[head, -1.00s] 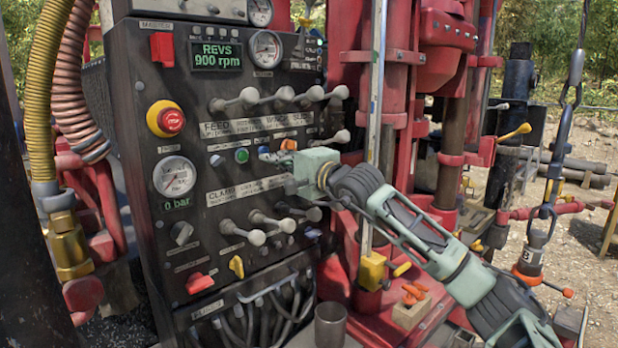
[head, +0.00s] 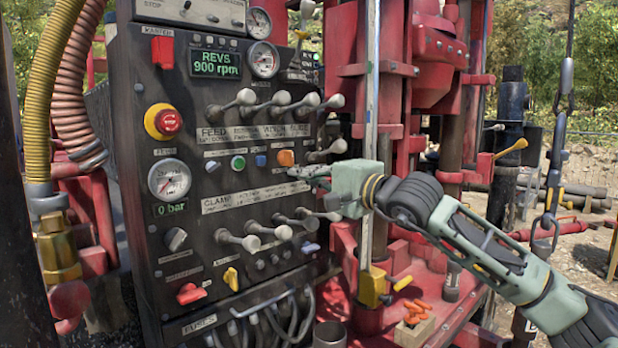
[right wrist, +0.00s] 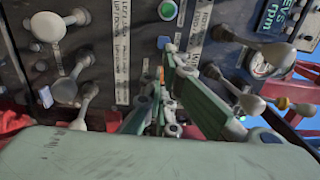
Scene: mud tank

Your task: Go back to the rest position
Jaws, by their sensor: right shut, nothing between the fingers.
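My right gripper (head: 308,174) reaches in from the right in the head view and is shut and empty. Its fingertips are just in front of the right part of the dark control panel (head: 130,130), a little below the orange switch (head: 286,158). I cannot tell whether they touch the panel. In the right wrist view the closed green fingers (right wrist: 170,110) point at the panel, with levers on both sides. My left gripper does not show.
Grey-knobbed levers (head: 265,235) stick out in rows above and below the fingers. A red emergency stop (head: 168,121) is at the panel's left. A steel pole (head: 371,100) and the red rig stand close behind my gripper. Yellow and pink hoses run at left.

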